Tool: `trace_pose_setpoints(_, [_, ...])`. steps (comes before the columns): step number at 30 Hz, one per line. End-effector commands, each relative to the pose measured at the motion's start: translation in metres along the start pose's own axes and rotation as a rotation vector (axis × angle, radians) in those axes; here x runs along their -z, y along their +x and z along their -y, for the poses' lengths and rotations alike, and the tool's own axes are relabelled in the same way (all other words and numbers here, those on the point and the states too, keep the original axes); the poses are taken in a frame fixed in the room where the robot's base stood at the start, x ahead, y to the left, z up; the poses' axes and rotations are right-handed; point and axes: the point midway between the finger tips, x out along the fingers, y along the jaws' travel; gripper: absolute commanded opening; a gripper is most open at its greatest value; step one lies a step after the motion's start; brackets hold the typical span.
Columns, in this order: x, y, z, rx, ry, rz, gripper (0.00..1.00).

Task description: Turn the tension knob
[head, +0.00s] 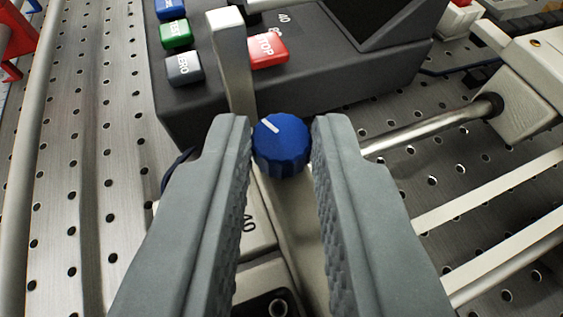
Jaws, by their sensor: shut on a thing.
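The blue tension knob (281,148) is a ribbed round knob in the middle of the view. A white pointer line on its top face points to the upper left. My gripper (283,158) has one grey finger on each side of the knob and is shut on it. The knob sits on a pale bracket (292,222), which runs down between the fingers. The fingers hide part of the knob's sides and of the bracket.
A pale upright post (233,65) stands just behind the left finger. A dark control box (335,80) stands behind it, with green (176,35), grey (183,68) and red STOP (268,50) buttons. A metal rod (430,127) lies at right. The perforated bench (90,190) is clear at left.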

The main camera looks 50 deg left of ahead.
Motion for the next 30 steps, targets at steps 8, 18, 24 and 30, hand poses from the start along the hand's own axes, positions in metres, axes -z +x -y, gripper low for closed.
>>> trace_pose_setpoints(8, [0.0006,-0.0004,0.0003,-0.029,0.011,-0.001,0.0])
trace_pose_setpoints(18, [0.0007,-0.0003,0.0003,-0.028,0.011,-0.001,0.3])
trace_pose_setpoints(24, [0.0005,-0.0001,0.0004,-0.027,0.011,0.0,0.4])
trace_pose_setpoints(30, [0.0005,-0.0026,0.0004,-0.028,0.01,-0.001,0.4])
